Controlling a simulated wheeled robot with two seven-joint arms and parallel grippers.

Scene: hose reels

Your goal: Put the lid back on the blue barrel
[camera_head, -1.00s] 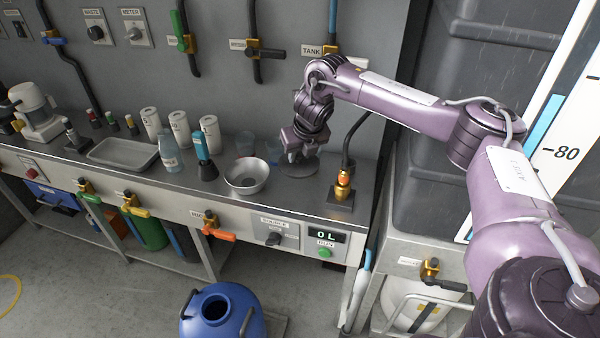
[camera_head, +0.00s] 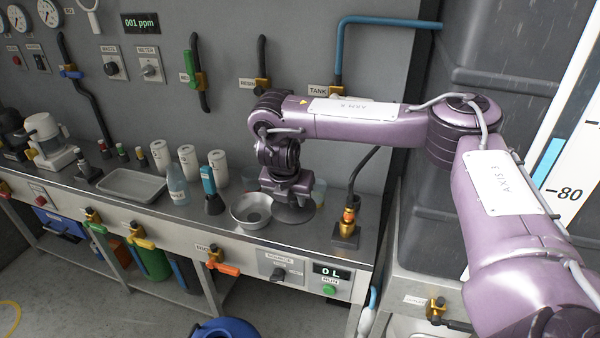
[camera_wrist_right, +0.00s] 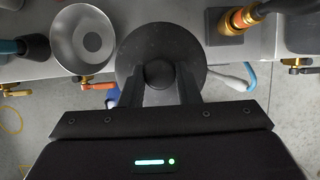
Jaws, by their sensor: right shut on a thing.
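My right gripper (camera_head: 290,198) is shut on the knob of a round dark grey lid (camera_head: 297,217). In the right wrist view the two fingers (camera_wrist_right: 159,82) stand on either side of the knob and the lid (camera_wrist_right: 158,42) lies flat below them. The lid is over the bench's front part, right of the metal bowl; I cannot tell for sure how far it is off the surface. The blue barrel (camera_head: 226,330) stands on the floor in front of the bench, and only its top edge shows at the bottom of the head view. My left gripper is not in view.
The metal bowl (camera_head: 247,213) sits close to the lid's left. A brass fitting (camera_head: 347,225) with a dark hose stands to its right. Bottles and white canisters (camera_head: 188,163) stand behind. Valve handles (camera_head: 222,267) stick out from the bench front.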

